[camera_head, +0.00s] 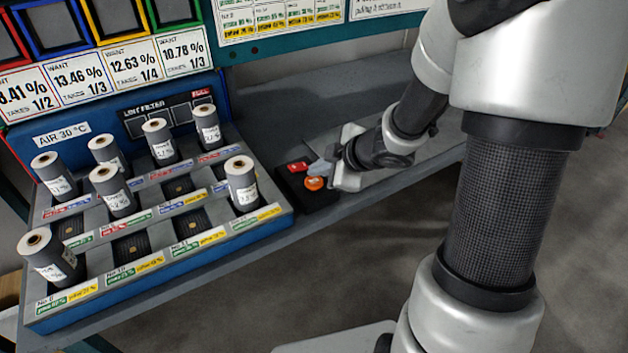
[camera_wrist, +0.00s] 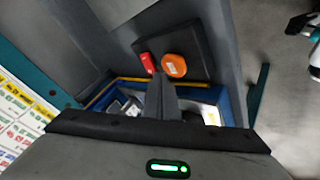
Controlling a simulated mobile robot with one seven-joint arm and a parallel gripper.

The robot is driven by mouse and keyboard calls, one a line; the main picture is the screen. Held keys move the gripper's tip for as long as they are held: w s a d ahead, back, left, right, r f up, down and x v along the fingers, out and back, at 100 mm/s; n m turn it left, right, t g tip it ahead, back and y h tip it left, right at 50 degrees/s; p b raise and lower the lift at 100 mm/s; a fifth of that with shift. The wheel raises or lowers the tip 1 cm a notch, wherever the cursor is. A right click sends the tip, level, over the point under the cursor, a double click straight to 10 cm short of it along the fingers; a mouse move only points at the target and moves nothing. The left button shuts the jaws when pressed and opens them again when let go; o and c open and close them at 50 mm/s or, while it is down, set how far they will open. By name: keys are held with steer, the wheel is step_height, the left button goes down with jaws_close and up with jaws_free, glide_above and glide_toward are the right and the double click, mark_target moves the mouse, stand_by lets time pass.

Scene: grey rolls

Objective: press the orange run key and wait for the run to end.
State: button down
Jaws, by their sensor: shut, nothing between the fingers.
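The orange run key (camera_head: 314,183) is a round button on a small black box (camera_head: 318,199) at the right of the roll rack. It also shows in the wrist view (camera_wrist: 175,65). A red key (camera_head: 298,167) sits beside it on the same box, and the wrist view shows it too (camera_wrist: 148,63). My gripper (camera_head: 319,168) is shut and empty, close to the two keys. In the wrist view the fingertips (camera_wrist: 159,80) appear just below and between the red and orange keys. I cannot tell whether they touch the orange key.
A blue rack (camera_head: 165,263) with several grey rolls (camera_head: 112,192) stands at the left. Behind it is a blue panel marked "AIR 30 °C" and "LINT FILTER" (camera_head: 141,106). Cards with percentages (camera_head: 134,62) hang above. The grey bench (camera_head: 290,110) is clear behind the key box.

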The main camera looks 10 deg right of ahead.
mark_target(318, 184)
steer(key=shift+f, duration=0.1)
stand_by(0.7)
steer(key=shift+f, duration=0.35)
steer(key=shift+f+b, duration=0.6)
steer(key=shift+b, duration=0.05)
stand_by(0.9)
steer(key=shift+r, duration=0.15)
steer(key=shift+r+p, duration=0.9)
steer(key=shift+p, duration=0.25)
step_height(318, 184, up, 5)
steer(key=p, duration=0.5)
steer(key=shift+p, duration=0.3)
